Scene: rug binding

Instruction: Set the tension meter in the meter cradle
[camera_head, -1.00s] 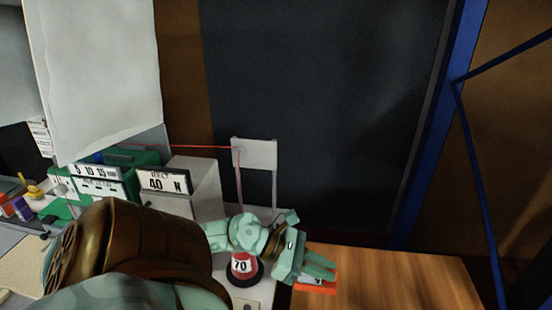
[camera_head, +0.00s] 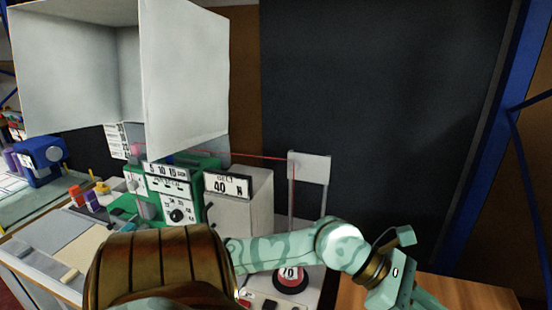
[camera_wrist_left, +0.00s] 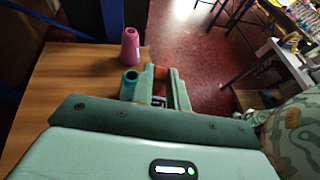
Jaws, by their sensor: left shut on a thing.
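My left gripper (camera_head: 424,301) reaches over the wooden table (camera_head: 461,289) at the lower right of the head view; its fingertips are partly cut off by the frame edge. In the left wrist view the gripper (camera_wrist_left: 161,76) is shut on an orange and dark thing (camera_wrist_left: 159,72), which looks like the tension meter. The fingers hide most of it, and I cannot tell its tilt or its height over the table. I cannot make out the meter cradle for certain in either view. My right gripper is not in view.
A pink cone (camera_wrist_left: 130,46) and a teal cone (camera_wrist_left: 130,80) stand near the gripper. A blue post (camera_head: 511,140) rises at right.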

